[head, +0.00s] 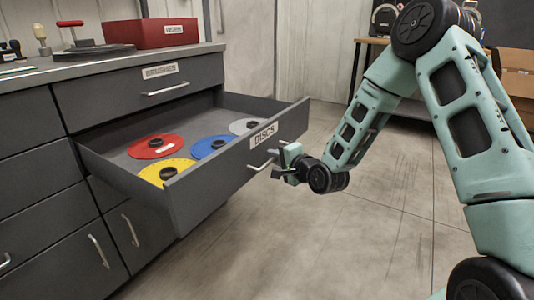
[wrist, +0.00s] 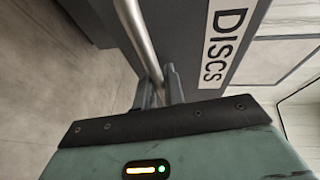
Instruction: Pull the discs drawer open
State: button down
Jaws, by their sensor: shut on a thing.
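The discs drawer (head: 222,177) stands pulled well out of the grey cabinet, with a white DISCS label (head: 263,135) on its front. My gripper (head: 281,172) is at the drawer's bar handle (head: 258,165), in front of the drawer face. In the wrist view, the fingers (wrist: 160,88) are shut around the metal handle bar (wrist: 140,38), next to the label.
Above, a closed drawer (head: 120,88) sits under the countertop (head: 60,70), which holds a red box (head: 150,33) and a red-handled tool (head: 75,35). At the back right are a wooden table (head: 372,42) and cardboard boxes (head: 516,80). The floor before the drawer (head: 300,240) is clear.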

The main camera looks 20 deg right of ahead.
jog(key=shift+s+d, duration=0.15)
jog(key=shift+s, duration=0.1)
jog(key=c, duration=1.8)
grip_release()
jog(key=shift+p+v, duration=7)
jog(key=shift+v, duration=1.65)
